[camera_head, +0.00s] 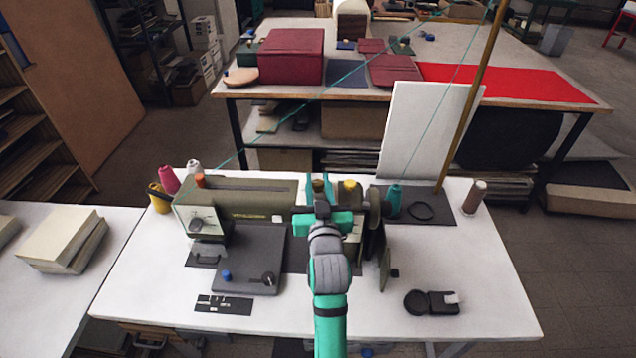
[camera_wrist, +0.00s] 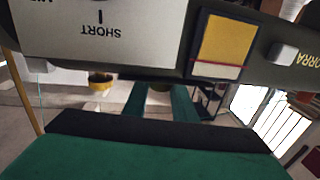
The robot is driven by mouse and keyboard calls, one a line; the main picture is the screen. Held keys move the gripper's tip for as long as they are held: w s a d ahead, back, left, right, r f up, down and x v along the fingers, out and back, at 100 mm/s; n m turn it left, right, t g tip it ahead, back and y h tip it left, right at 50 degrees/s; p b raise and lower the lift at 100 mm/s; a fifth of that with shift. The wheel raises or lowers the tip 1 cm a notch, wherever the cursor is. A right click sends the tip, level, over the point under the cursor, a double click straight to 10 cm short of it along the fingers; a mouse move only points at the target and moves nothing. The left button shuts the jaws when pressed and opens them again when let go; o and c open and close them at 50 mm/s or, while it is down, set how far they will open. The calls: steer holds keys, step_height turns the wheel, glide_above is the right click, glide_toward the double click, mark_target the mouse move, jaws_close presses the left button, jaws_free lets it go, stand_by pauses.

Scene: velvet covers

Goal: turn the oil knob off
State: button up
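The olive sewing machine (camera_head: 240,197) stands on a white table. My gripper (camera_head: 318,184) is over the machine's top, right of its middle. Its two teal fingers stand apart, with a dark olive knob-like piece (camera_head: 318,188) between them. In the wrist view this piece (camera_wrist: 160,88) shows between the fingertips (camera_wrist: 160,94); I cannot tell whether they touch it. A yellow knob (camera_head: 349,186) is just right of the fingers; it also shows in the wrist view (camera_wrist: 101,80). An orange knob (camera_head: 200,180) is at the machine's left end. No oil label is readable.
A panel marked SHORT (camera_wrist: 100,30) is close to the wrist camera. A teal thread cone (camera_head: 394,200) and a leaning wooden pole (camera_head: 470,100) stand to the right. Thread spools (camera_head: 168,180) stand at the left. The table's front right is mostly clear.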

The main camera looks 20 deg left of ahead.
steer(key=shift+a+m+t+h, duration=0.1)
steer(key=shift+m+t+h, duration=0.25)
steer(key=shift+h, duration=0.45)
steer(key=shift+m+t+h, duration=0.25)
steer(key=shift+m+h, duration=0.6)
steer(key=shift+h, duration=0.15)
steer(key=m+h, duration=0.2)
steer(key=h, duration=0.1)
steer(key=m+h, duration=0.2)
steer(key=h, duration=0.1)
steer(key=shift+a+h, duration=0.1)
steer(key=shift+h, duration=0.2)
steer(key=m+h, duration=0.2)
steer(key=h, duration=0.1)
steer(key=shift+m+g+h, duration=0.3)
steer(key=shift+g, duration=0.1)
steer(key=shift+m+g+h, duration=1.1)
steer(key=shift+m+h, duration=0.4)
steer(key=shift+h, duration=0.6)
steer(key=shift+d, duration=0.2)
steer(key=o, duration=1.1)
steer(key=shift+c, duration=0.2)
